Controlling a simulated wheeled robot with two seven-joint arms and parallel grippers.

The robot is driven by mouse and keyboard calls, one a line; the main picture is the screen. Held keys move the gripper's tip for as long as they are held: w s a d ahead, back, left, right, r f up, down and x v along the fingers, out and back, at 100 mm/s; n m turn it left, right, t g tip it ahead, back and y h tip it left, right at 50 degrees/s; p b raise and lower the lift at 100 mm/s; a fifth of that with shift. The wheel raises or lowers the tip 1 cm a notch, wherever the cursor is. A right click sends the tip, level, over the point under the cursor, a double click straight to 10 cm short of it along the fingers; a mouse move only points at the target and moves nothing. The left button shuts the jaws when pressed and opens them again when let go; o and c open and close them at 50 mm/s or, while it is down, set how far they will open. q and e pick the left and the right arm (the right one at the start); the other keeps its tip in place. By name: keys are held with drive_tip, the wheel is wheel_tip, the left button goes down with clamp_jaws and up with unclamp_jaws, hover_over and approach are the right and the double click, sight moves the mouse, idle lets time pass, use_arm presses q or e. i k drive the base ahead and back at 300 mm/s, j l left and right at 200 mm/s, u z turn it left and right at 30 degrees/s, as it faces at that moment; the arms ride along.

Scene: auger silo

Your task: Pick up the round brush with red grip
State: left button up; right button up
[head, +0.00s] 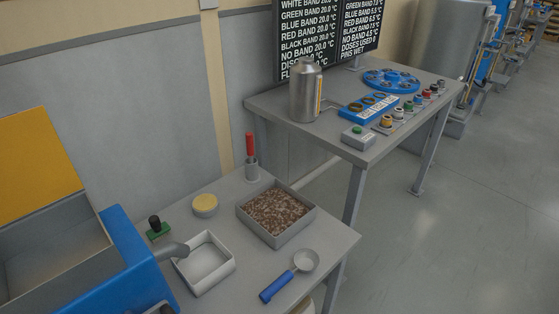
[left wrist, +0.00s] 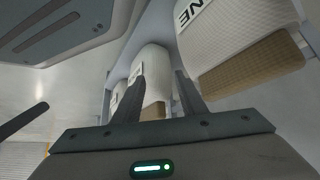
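The round brush with red grip (head: 250,144) stands upright in a small metal cup (head: 252,170) at the back of the near table. Its red grip points up and its lower part is hidden in the cup. My left gripper (left wrist: 158,76) shows only in the left wrist view. Its two fingers are apart with nothing held between them. The brush is not in that view, and neither gripper shows in the head view.
A tray of brown granules (head: 277,213), a yellow-topped round tub (head: 205,205), a white tray (head: 207,262) and a blue-handled scoop (head: 290,276) share the near table (head: 240,293). A blue machine (head: 135,262) stands left. White sacks (left wrist: 150,70) lie beyond my left fingers.

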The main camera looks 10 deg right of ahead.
sight(249, 135)
drive_tip(key=i+l, duration=0.1)
drive_tip(key=l, duration=0.35)
drive_tip(key=i+l, duration=0.1)
drive_tip(key=l, duration=0.3)
drive_tip(key=i+l, duration=0.1)
drive_tip(key=l, duration=0.35)
drive_tip(key=i+l, duration=0.15)
drive_tip(key=l, duration=0.25)
